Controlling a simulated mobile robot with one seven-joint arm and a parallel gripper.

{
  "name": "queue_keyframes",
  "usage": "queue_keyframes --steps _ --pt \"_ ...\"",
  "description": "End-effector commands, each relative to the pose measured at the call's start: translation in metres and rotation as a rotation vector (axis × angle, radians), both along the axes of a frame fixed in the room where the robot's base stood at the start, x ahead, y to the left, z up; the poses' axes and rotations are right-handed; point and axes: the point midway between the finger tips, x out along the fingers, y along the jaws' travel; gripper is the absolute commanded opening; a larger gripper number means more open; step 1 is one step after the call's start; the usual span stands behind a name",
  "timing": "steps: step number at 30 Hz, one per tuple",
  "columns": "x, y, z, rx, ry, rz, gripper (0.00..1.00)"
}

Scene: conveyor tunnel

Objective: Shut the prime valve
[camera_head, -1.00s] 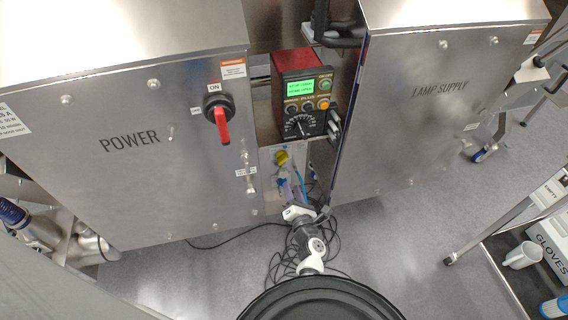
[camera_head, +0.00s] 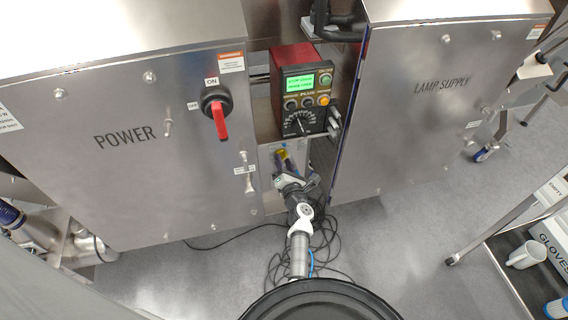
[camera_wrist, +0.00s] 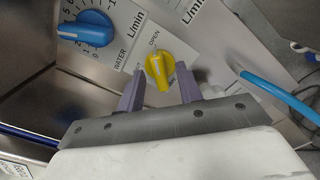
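A yellow valve knob (camera_wrist: 160,68) is on a pale panel in the wrist view, with its pointer up near the word OPEN. I take it to be the prime valve. In the head view a little yellow (camera_head: 281,154) shows, mostly hidden by my arm. My gripper (camera_wrist: 159,88) is open, with one purple-grey finger on each side of the knob's lower part. I cannot tell whether the fingers touch it. In the head view my gripper (camera_head: 285,163) is small and partly hidden, low between the two cabinets.
A blue WATER dial (camera_wrist: 86,30) sits left of the knob; a blue hose (camera_wrist: 275,88) runs at right. Above is a red control box (camera_head: 302,88) with a lit green screen. The POWER cabinet (camera_head: 125,165) and LAMP SUPPLY cabinet (camera_head: 430,120) flank the gap. Cables lie below.

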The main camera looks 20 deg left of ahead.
Motion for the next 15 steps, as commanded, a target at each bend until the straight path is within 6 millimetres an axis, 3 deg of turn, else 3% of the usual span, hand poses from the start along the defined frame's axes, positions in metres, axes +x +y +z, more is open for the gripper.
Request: queue_keyframes --steps 1,8,15 --pt "-0.0001 -0.0001 0.0000 0.000 0.000 0.000 0.30" --pt "-0.0002 -0.0001 0.0001 0.000 0.000 0.000 0.00" --pt "-0.0002 -0.0002 -0.0003 -0.007 -0.004 0.000 0.00"
